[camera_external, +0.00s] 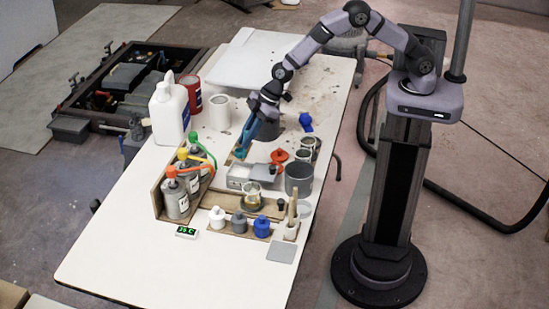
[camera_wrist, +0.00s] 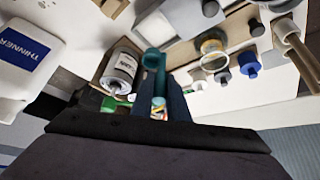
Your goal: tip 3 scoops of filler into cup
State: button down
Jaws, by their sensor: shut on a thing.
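Which container holds the filler is not clear.
Solvent bottles (camera_external: 178,199) with coloured spouts stand in a wooden rack at left. A white jug (camera_external: 169,112), red can (camera_external: 191,94) and white tub (camera_external: 219,112) stand behind. Small capped bottles (camera_external: 262,226) line the front. The table's front left is clear.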

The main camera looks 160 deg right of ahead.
jog(key=shift+s+d, duration=0.25)
jog(key=shift+f, duration=0.15)
notch_tip(320, 180, down, 10)
jog(key=b, duration=0.9)
dwell(0.4)
dwell(0.9)
jog(key=shift+r+p, duration=2.8)
jog(key=shift+r, duration=1.5)
